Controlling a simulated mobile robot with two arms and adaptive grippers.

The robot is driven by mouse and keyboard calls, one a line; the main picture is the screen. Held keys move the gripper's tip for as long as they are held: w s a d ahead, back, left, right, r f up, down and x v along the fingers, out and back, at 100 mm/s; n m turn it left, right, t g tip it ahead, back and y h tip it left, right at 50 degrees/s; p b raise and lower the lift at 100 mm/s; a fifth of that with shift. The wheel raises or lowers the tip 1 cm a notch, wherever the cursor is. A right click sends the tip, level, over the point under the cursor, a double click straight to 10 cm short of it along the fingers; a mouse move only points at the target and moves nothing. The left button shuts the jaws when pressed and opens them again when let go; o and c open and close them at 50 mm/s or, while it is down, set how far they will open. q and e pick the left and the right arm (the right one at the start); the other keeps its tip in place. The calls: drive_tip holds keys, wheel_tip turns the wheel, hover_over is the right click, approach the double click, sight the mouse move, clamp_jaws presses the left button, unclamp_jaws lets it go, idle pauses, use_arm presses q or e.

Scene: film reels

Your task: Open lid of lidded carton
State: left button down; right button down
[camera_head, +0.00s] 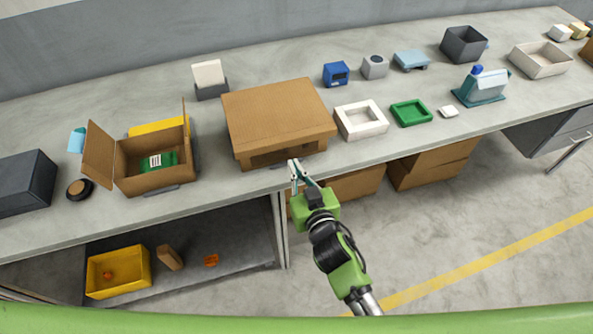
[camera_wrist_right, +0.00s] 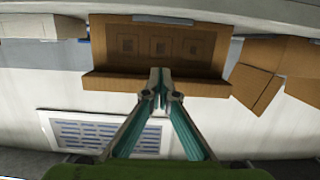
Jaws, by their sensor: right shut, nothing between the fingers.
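The lidded carton (camera_head: 277,112) is a wide brown cardboard box on the bench, in the middle of the head view. Its flat lid lies down over the top, with a lip overhanging the darker front. My right gripper (camera_head: 294,165) is in front of the carton, near the lower front edge in the picture. In the right wrist view, the carton's front (camera_wrist_right: 160,45) shows marked squares. The fingertips of my right gripper (camera_wrist_right: 160,78) are shut and empty, overlapping the lid's lip in the picture; contact cannot be told. My left gripper is not in view.
An open carton (camera_head: 99,158) with raised flaps stands left of the lidded one. A white tray (camera_head: 374,130) and a green tray (camera_head: 411,113) sit to its right. A small white-topped block (camera_head: 208,74) stands behind left. Brown boxes (camera_head: 432,163) stand below the bench.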

sight(288, 140)
drive_tip(key=shift+r+b+x, duration=0.2)
drive_tip(key=shift+r+x, duration=0.05)
drive_tip(key=shift+x, duration=0.85)
drive_tip(key=shift+r+b+x, duration=0.15)
drive_tip(key=shift+r+x, duration=0.05)
drive_tip(key=shift+x, duration=0.85)
drive_tip(key=shift+w, duration=0.15)
drive_tip(key=shift+s, duration=0.25)
drive_tip(key=r+p, duration=0.2)
drive_tip(key=w+r+p, duration=0.1)
drive_tip(key=r+p, duration=0.3)
drive_tip(key=r, duration=0.1)
drive_tip(key=shift+w+a+r, duration=0.1)
drive_tip(key=shift+w+a, duration=0.15)
drive_tip(key=shift+w, duration=0.25)
